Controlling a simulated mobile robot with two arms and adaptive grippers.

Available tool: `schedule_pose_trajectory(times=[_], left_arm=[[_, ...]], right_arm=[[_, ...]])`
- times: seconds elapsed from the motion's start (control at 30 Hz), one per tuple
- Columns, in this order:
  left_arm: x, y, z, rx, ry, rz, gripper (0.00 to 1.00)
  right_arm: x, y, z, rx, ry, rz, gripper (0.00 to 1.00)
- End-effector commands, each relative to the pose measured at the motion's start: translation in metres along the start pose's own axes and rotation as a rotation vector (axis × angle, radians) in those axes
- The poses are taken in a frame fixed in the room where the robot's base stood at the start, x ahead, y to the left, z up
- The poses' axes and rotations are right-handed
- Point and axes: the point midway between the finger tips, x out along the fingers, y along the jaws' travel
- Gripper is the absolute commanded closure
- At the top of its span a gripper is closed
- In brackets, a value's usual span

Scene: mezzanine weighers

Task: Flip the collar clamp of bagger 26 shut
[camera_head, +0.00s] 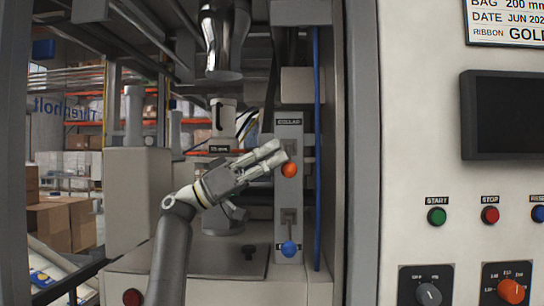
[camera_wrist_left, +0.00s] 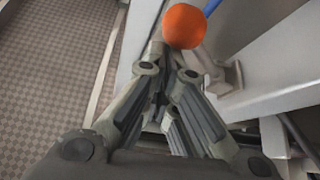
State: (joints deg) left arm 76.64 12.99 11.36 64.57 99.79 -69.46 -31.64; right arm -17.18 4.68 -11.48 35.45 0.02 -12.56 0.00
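The collar lever's orange ball knob (camera_head: 289,170) is on the grey panel (camera_head: 289,132) labelled COLLAR, inside the bagger. My left gripper (camera_head: 281,152) reaches in from the left. Its fingertips are just above and left of the knob in the head view. In the left wrist view the orange knob (camera_wrist_left: 184,26) appears just beyond the tips of my left gripper (camera_wrist_left: 167,62). The fingers converge and look shut, with nothing seen between them. I cannot tell whether they touch the knob or its lever. The right gripper is not in view.
A blue ball knob (camera_head: 289,248) is lower on the same panel. A blue vertical rod (camera_head: 317,130) and the cabinet's frame (camera_head: 362,200) stand to the right. A metal tube (camera_head: 224,40) hangs above. Start (camera_head: 437,215) and stop (camera_head: 490,214) buttons are on the right panel.

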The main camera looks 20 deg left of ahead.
Motion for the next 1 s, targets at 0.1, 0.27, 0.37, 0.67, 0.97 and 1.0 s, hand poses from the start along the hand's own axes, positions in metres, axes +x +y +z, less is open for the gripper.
schedule_pose_trajectory(times=[0.1, 0.27, 0.37, 0.67, 0.97, 1.0], left_arm=[[-0.009, -0.002, 0.003, -0.003, -0.005, -0.002, 1.0], [-0.039, -0.002, 0.003, -0.002, -0.005, -0.005, 1.0], [-0.061, -0.002, 0.002, -0.001, -0.004, -0.005, 1.0], [-0.111, 0.0, 0.0, 0.0, 0.0, -0.002, 1.0], [-0.12, 0.0, 0.0, 0.0, -0.001, 0.0, 1.0], [-0.12, 0.0, 0.0, 0.0, -0.001, 0.0, 1.0]], right_arm=[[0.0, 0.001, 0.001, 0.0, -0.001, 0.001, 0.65], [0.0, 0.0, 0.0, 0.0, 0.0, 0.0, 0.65], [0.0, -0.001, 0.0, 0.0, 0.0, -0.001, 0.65], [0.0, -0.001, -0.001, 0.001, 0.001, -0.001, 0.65], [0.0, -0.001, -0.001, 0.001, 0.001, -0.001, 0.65], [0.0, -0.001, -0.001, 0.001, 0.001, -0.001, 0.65]])
